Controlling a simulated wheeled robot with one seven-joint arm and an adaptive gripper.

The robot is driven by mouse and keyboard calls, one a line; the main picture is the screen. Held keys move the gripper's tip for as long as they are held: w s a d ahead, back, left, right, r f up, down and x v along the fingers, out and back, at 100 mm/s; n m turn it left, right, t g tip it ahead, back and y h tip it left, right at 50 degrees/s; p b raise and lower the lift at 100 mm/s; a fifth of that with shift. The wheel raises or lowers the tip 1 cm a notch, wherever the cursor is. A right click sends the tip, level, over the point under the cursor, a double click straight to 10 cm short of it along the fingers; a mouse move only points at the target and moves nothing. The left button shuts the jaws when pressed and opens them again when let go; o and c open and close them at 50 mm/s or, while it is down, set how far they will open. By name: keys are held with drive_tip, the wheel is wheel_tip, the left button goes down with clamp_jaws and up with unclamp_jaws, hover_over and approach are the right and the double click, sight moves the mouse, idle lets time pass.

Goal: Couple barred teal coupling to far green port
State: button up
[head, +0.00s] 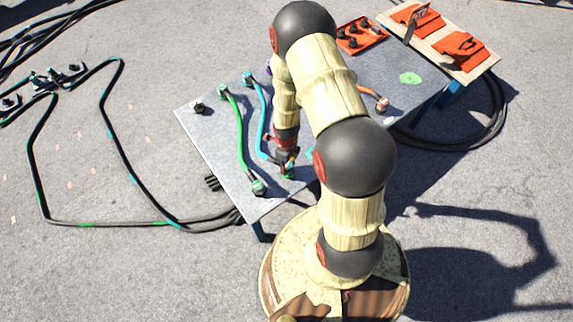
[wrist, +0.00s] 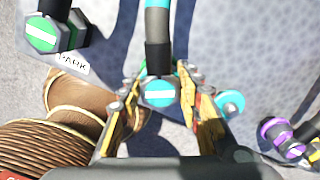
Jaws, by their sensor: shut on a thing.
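The barred teal coupling (wrist: 160,92), with a white bar on its face, sits between the two fingers of my gripper (wrist: 163,104) in the wrist view. It ends a blue hose (head: 262,115) with a black sleeve. In the head view my gripper (head: 287,160) is shut on it low over the table's near part, and the coupling is largely hidden there. A green fitting (head: 223,92) shows at the far end of the green hose (head: 240,130). I cannot tell for certain whether it is the far green port.
A barred green coupling (wrist: 41,33) lies left of my gripper beside a PARK label (wrist: 73,63). A round teal part (wrist: 230,103) and a purple coupling (wrist: 281,138) are to the right. An orange tray (head: 360,36) stands at the table's back. Bare tabletop (head: 215,135) lies left.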

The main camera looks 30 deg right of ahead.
drive_tip(key=shift+f, duration=0.4)
drive_tip(key=o, duration=1.4)
wheel_tip(320, 180, up, 12)
